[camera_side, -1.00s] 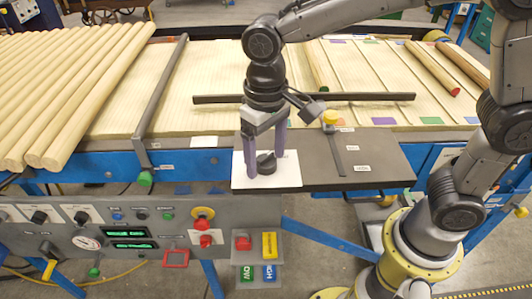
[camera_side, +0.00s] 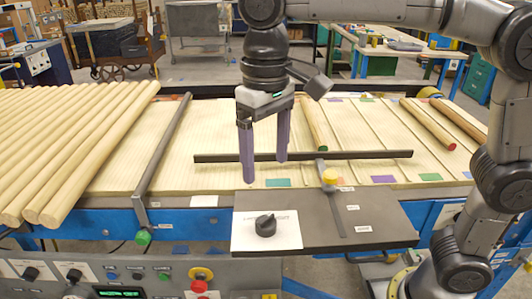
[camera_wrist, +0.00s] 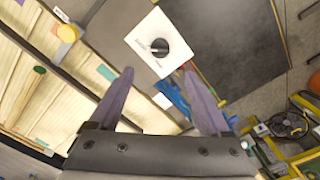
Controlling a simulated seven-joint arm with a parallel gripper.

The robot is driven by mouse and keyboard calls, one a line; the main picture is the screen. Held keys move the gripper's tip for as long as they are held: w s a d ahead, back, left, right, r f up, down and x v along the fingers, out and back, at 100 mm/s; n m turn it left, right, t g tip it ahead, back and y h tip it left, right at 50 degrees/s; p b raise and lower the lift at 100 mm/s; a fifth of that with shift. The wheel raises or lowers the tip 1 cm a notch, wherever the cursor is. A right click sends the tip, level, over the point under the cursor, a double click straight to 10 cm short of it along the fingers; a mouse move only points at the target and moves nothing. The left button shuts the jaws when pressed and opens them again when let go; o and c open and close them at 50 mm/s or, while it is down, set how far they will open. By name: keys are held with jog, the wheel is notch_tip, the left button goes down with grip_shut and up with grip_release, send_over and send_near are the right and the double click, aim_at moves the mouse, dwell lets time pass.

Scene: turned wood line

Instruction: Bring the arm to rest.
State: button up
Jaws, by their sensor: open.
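My gripper (camera_side: 265,168) hangs above the work, its two purple fingers spread apart with nothing between them. In the wrist view my gripper (camera_wrist: 168,85) also shows open and empty. Below it, a black knob (camera_side: 265,225) sits on a white plate (camera_side: 245,237) on the dark panel. The fingers are clear of the knob, above and behind it in the side view. The wrist view shows the knob (camera_wrist: 159,48) on its white plate (camera_wrist: 143,36) beyond the fingertips.
A dark bar (camera_side: 360,155) lies across the slatted wooden bed. Turned rods (camera_side: 70,145) lie at left, with a red-ended rod (camera_side: 428,122) at right. A control console (camera_side: 130,275) is in front.

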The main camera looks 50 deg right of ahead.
jog(key=shift+r, duration=0.2)
jog(key=shift+d, duration=0.1)
jog(key=s+d+r+m+t, duration=0.2)
jog(key=s+d, duration=0.5)
jog(key=d, duration=0.4)
jog(key=s+d+f+t, duration=0.1)
jog(key=s+f, duration=0.1)
jog(key=f, duration=0.1)
jog(key=s+d+f+n+t, duration=0.1)
jog(key=s+d+f, duration=0.1)
jog(key=s+f, duration=0.1)
jog(key=s+d+f+t, duration=0.1)
jog(key=s+d+f, duration=0.1)
jog(key=f, duration=0.3)
jog(key=shift+s+f+n, duration=0.2)
jog(key=shift+s+n, duration=0.2)
jog(key=shift+s, duration=0.25)
jog(key=shift+w+r+t, duration=0.15)
jog(key=shift+w+t, duration=0.15)
